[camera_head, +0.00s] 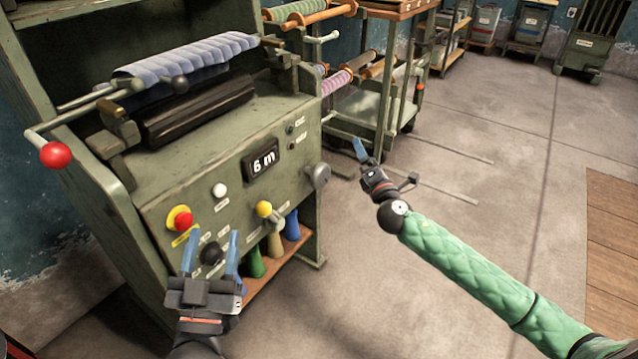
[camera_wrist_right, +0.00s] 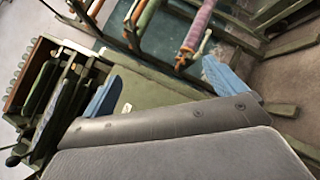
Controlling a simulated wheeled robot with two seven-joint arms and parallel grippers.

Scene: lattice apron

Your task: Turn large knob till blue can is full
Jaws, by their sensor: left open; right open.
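A green machine has a front panel (camera_head: 170,215) with a display reading "6 m". A dark round knob (camera_head: 211,254) sits low on the panel, seen between the blue fingertips of my left gripper (camera_head: 211,248). The left gripper is open; I cannot tell whether it touches the knob. A larger grey knob (camera_head: 317,176) is at the panel's right end. A blue rounded object (camera_head: 292,225) stands below the panel beside a beige and a green one; its fill cannot be seen. My right gripper (camera_head: 362,152) is open and empty, right of the machine; its fingers show in the right wrist view (camera_wrist_right: 163,88).
The panel also carries a red button (camera_head: 183,221), a white knob (camera_head: 219,190) and a yellow knob (camera_head: 264,209). A red-ended lever (camera_head: 55,155) sticks out at left. A cart with rolls (camera_head: 370,105) stands behind my right gripper.

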